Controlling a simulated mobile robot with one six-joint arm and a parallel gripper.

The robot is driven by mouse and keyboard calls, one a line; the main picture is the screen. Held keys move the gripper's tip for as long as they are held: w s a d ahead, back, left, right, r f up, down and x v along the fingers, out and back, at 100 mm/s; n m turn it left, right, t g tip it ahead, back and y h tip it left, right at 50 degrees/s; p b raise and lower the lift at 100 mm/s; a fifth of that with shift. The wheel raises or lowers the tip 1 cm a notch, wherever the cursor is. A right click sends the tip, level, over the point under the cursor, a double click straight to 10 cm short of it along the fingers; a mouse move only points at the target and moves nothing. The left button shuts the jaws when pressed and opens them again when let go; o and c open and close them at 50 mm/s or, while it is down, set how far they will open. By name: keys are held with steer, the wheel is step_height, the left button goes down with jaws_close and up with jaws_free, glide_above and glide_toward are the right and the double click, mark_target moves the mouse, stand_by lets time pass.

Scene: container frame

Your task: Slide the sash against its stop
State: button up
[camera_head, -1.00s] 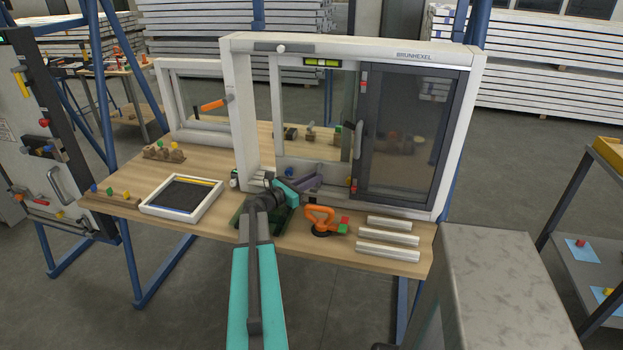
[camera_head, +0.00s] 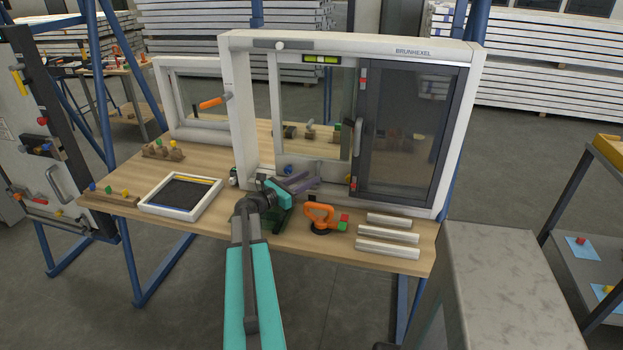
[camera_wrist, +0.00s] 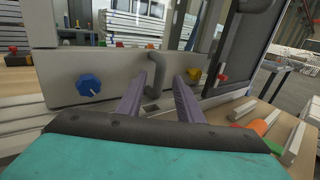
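The window frame (camera_head: 240,120) stands upright on the bench. A dark sash (camera_head: 405,130) with an upright bar handle (camera_head: 357,138) fills its right half. A light grey sash (camera_head: 276,105) is at its left and middle. My gripper (camera_head: 308,182) is low in front of the light sash's bottom rail. In the wrist view, my gripper's two purple fingers (camera_wrist: 160,77) are apart, with a gap between them. A grey bent handle (camera_wrist: 157,62) on the light panel shows in that gap, beyond or between the tips. I cannot tell whether they touch it. A blue knob (camera_wrist: 88,84) is left of the fingers.
An orange-handled tool (camera_head: 320,215) and several white bars (camera_head: 388,232) lie on the bench to the right. A small framed tray (camera_head: 181,195) lies to the left. A smaller frame (camera_head: 180,100) stands behind it. A grey metal block (camera_head: 500,260) is front right.

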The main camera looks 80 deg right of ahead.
steer(key=b+v, duration=0.2)
steer(key=v, duration=0.9)
stand_by(0.3)
